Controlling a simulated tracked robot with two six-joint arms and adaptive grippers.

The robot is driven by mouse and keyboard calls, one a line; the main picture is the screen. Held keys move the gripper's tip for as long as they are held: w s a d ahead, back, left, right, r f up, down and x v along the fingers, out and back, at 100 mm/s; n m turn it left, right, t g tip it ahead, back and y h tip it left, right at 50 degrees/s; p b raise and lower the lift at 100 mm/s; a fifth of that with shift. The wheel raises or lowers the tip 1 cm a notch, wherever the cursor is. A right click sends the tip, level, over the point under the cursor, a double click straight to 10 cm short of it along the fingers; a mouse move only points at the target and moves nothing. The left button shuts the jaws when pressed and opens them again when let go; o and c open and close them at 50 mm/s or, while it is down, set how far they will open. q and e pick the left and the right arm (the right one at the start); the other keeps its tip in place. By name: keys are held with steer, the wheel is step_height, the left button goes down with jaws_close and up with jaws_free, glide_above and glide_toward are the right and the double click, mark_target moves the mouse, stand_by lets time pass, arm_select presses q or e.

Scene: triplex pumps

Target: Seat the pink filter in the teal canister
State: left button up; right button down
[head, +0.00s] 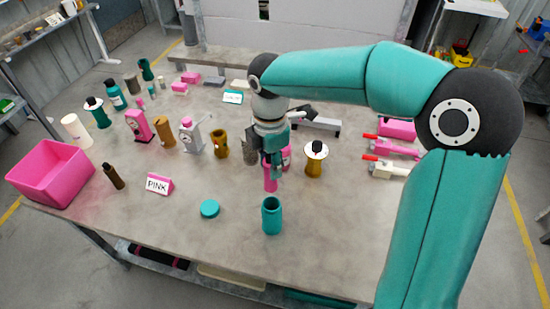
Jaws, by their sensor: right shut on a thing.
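The teal canister (271,219) stands upright and open-topped near the table's front edge. The pink filter (270,180) hangs upright above and slightly behind the canister's mouth, apart from it as far as I can tell. My right gripper (272,160) points down and is shut on the upper part of the pink filter, which the fingers partly hide. A round teal lid (209,209) lies flat to the left of the canister. My left gripper is not in view.
A brown-gold canister (314,160) with a white and black top stands right of my gripper. Several pumps and bottles fill the back left. Red-handled tools (392,148) lie at the right.

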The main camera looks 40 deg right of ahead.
steer(key=b, duration=1)
glide_above(272, 216)
steer(key=w+d, duration=0.2)
step_height(272, 216, down, 12)
steer(key=shift+w+a, duration=0.2)
steer(key=shift+a, duration=0.05)
steer(key=c, duration=0.7)
jaws_free()
steer(key=shift+f, duration=0.1)
